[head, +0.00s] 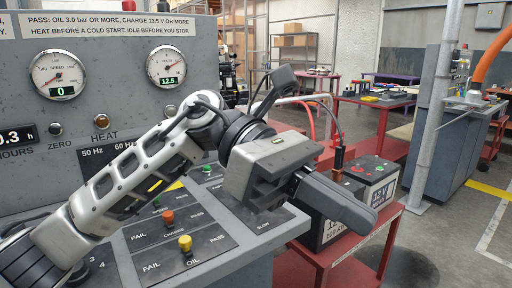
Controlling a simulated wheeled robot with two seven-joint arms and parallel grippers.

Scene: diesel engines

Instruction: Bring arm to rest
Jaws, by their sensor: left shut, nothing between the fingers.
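My left arm comes in from the lower left and reaches across the grey control panel. My left gripper (350,207) is shut and empty, its dark fingers pointing to the lower right. It hangs in front of the batteries on the red stand, and I cannot tell how far apart they are. My right gripper does not show.
The grey panel (120,30) carries gauges, an orange knob (167,217) and a yellow knob (185,243). A battery (378,190) with cables sits on a red stand (345,277). A grey post (432,110) stands at right. Floor at the lower right is clear.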

